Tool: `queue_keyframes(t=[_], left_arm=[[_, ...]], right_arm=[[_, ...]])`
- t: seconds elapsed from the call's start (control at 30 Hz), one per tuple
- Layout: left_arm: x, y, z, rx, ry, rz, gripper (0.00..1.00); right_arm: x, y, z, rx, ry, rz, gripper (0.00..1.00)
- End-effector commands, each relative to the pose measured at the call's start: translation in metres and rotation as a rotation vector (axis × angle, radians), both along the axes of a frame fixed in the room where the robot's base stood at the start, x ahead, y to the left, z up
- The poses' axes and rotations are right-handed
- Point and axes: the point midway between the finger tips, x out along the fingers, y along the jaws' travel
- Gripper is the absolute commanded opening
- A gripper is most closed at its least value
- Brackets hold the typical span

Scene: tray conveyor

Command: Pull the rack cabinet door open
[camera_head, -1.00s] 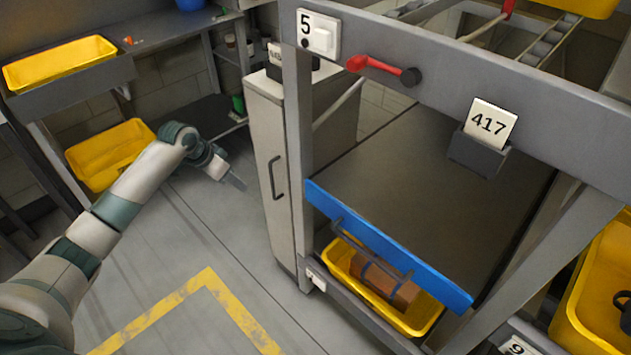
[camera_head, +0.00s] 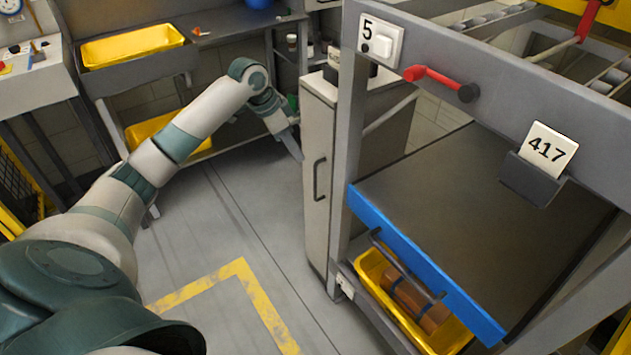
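The rack cabinet (camera_head: 317,215) is a narrow pale-grey upright unit left of the conveyor frame. Its door looks shut and carries a dark vertical handle (camera_head: 319,179). My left gripper (camera_head: 294,148) is just left of the cabinet's front, a little above and left of the handle. It appears apart from the handle, and its fingers point down towards the cabinet. The fingers look like one thin grey piece from this angle, so I cannot tell whether they are open. My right gripper is not in view.
A grey conveyor frame (camera_head: 346,150) stands right of the cabinet, with a red lever (camera_head: 440,80) and a blue-edged shelf (camera_head: 420,262). A yellow bin (camera_head: 372,270) sits below. A workbench (camera_head: 225,30) stands behind. The floor left of the cabinet is clear.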

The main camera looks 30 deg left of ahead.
Motion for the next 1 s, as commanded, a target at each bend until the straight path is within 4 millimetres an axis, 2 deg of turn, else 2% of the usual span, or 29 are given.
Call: queue_keyframes(t=[0.27, 0.7, 1.0], left_arm=[[0.013, -0.010, -0.039, -0.002, 0.003, 0.001, 0.28], [0.038, -0.027, -0.112, -0.003, 0.003, 0.002, 0.28], [0.049, -0.033, -0.143, 0.000, 0.000, 0.001, 0.28]], right_arm=[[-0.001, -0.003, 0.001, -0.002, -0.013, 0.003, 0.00], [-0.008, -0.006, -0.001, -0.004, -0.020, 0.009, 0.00], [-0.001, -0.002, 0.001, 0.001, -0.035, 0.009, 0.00]])
